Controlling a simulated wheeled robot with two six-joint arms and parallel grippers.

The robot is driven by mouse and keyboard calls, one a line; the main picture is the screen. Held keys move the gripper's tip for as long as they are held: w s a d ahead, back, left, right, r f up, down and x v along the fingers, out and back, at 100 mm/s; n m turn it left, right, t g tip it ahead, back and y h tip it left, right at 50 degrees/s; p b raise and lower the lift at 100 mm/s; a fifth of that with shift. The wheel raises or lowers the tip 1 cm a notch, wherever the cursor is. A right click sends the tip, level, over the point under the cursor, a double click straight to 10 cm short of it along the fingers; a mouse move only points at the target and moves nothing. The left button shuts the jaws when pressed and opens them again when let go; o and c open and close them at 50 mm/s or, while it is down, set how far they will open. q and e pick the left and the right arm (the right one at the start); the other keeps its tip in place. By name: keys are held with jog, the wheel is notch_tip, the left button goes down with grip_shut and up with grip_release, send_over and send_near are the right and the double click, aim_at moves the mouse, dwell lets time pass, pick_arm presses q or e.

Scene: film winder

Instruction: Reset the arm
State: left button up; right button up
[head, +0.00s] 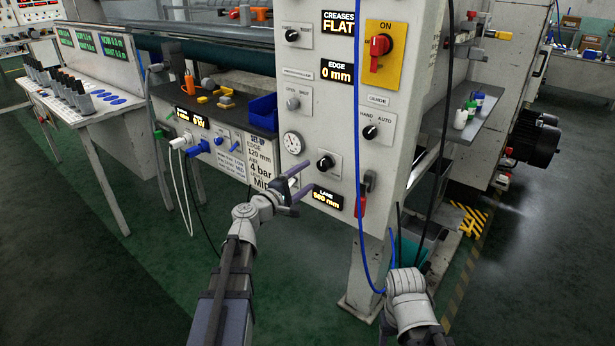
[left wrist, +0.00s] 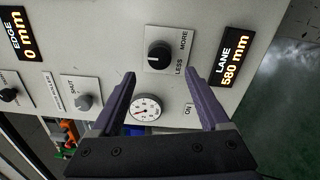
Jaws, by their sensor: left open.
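My left gripper (head: 310,177) is open and empty in front of the lower part of the grey machine panel (head: 305,110). The black LESS/MORE knob (head: 326,161) is just beyond its fingertips. In the left wrist view the open fingers (left wrist: 160,74) point at the panel, with the knob (left wrist: 158,55) a little past the gap between the tips and apart from them. The LANE display (head: 328,197) sits below the knob and reads 580 mm in the left wrist view (left wrist: 232,58). Part of my right arm shows at the lower right; its gripper is not visible.
A pressure gauge (head: 293,143) and a HAND/AUTO knob (head: 370,132) are nearby on the panel. A blue cable (head: 358,230) hangs between my arms. A bench with dark handles (head: 100,110) stands at left. Green floor (head: 150,270) is clear at lower left.

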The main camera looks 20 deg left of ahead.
dwell(0.4)
pick_arm(q)
jog(key=s+d+f+m+g+h, duration=0.1)
jog(key=d+f+m, duration=0.1)
jog(key=d, duration=0.2)
jog(key=s+d+f+m+g+h, duration=0.1)
jog(key=d+f+m+g, duration=0.1)
jog(key=d, duration=0.2)
jog(key=s+d+f+m+g+h, duration=0.1)
jog(key=s+d+m+g, duration=0.1)
jog(key=d, duration=0.3)
jog(key=shift+f+m, duration=0.3)
jog(key=shift+f, duration=0.1)
jog(key=s+d+f+m+g+y, duration=0.2)
jog(key=s+d+f+m+g, duration=0.4)
jog(key=s, duration=0.3)
jog(key=s+d+f+m+g+y, duration=0.3)
jog(key=s+d+f+m+g, duration=0.15)
jog(key=s+f, duration=0.35)
jog(key=s+a+f+m+g+y, duration=0.25)
jog(key=s+y, duration=0.25)
jog(key=s, duration=0.3)
notch_tip(320, 180, up, 27)
jog(key=a+p, duration=0.1)
jog(key=p, duration=2.5)
jog(key=shift+w+f+t, duration=0.15)
jog(key=shift+f+t, duration=0.05)
jog(key=shift+t, duration=0.2)
